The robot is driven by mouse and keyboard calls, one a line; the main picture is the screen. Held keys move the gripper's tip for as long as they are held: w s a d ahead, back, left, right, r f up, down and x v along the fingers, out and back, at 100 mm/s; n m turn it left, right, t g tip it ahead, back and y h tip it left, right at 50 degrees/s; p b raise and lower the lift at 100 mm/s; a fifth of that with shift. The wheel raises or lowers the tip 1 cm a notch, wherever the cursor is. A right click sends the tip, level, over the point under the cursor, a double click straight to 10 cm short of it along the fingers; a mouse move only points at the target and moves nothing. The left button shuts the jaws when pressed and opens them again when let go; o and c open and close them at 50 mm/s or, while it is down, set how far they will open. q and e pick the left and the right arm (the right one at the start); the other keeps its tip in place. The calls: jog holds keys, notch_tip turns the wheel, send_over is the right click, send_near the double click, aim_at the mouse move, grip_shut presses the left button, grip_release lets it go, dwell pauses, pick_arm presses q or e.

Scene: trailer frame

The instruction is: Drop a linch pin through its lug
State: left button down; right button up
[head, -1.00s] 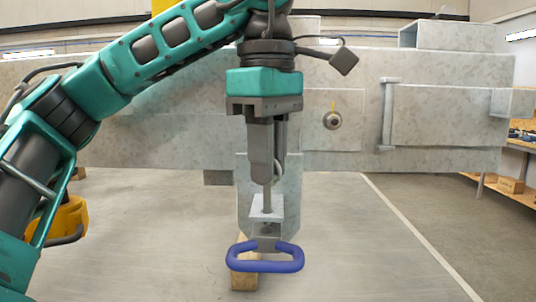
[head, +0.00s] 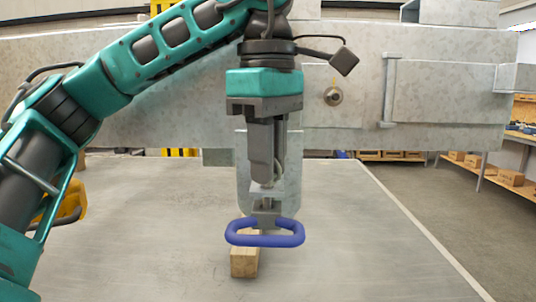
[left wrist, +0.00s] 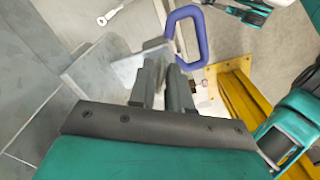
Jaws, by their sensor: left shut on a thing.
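My left gripper (head: 267,180) points straight down in front of the trailer frame, its fingers shut on the linch pin (head: 277,172). Only a small part of the pin shows; the fingers hide most of it. The fingertips are just above the small grey metal lug (head: 265,199), and I cannot tell how far the pin's shank is inside it. A blue loop handle (head: 265,240) sits just below the lug. In the left wrist view the fingers (left wrist: 165,85) are close together beside a grey plate (left wrist: 130,68), with the blue handle beyond. My right gripper is not in view.
The grey trailer beam (head: 440,115) spans the view behind the gripper, with a round fitting (head: 333,96) on it. A wooden block (head: 244,263) stands below the handle. The pale surface (head: 370,240) to the right is clear. Shelves with boxes (head: 510,177) stand far right.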

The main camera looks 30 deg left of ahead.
pick_arm(q)
jog(key=c, duration=1)
grip_release()
notch_tip(320, 180, up, 8)
jog(key=p, duration=0.4)
jog(key=shift+p, duration=0.3)
jog(key=shift+s+r, duration=0.1)
jog(key=shift+r, duration=2.4)
jog(key=shift+s+f, duration=0.1)
